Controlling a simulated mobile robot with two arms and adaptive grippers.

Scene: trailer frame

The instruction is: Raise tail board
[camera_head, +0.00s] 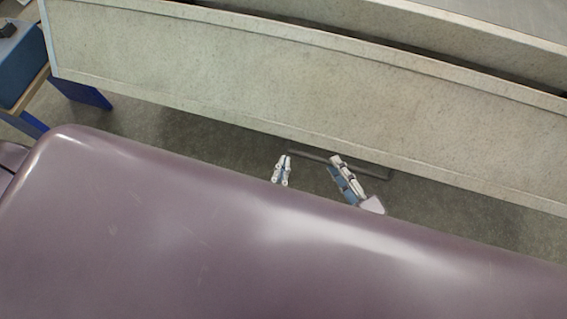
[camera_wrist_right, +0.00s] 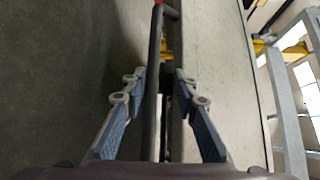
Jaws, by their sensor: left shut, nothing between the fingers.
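The tail board (camera_head: 300,90) is a long pale grey panel running across the upper part of the head view. A dark bar handle (camera_head: 372,172) lies along its lower edge. My right gripper (camera_head: 337,161) is at this handle. In the right wrist view my right gripper (camera_wrist_right: 162,90) is open, with the dark handle bar (camera_wrist_right: 153,70) running between its spread fingers and the board (camera_wrist_right: 220,80) to the right. I cannot tell whether a finger touches the bar. My left gripper (camera_head: 283,157) is shut and empty, near the handle's left end.
A blue box (camera_head: 18,62) sits on a wooden-edged surface at the far left. A trailer side (camera_head: 440,25) lies behind the board. In the right wrist view, a pale metal frame (camera_wrist_right: 285,110) and yellow parts stand at the right. Bare grey floor (camera_head: 190,130) shows below the board.

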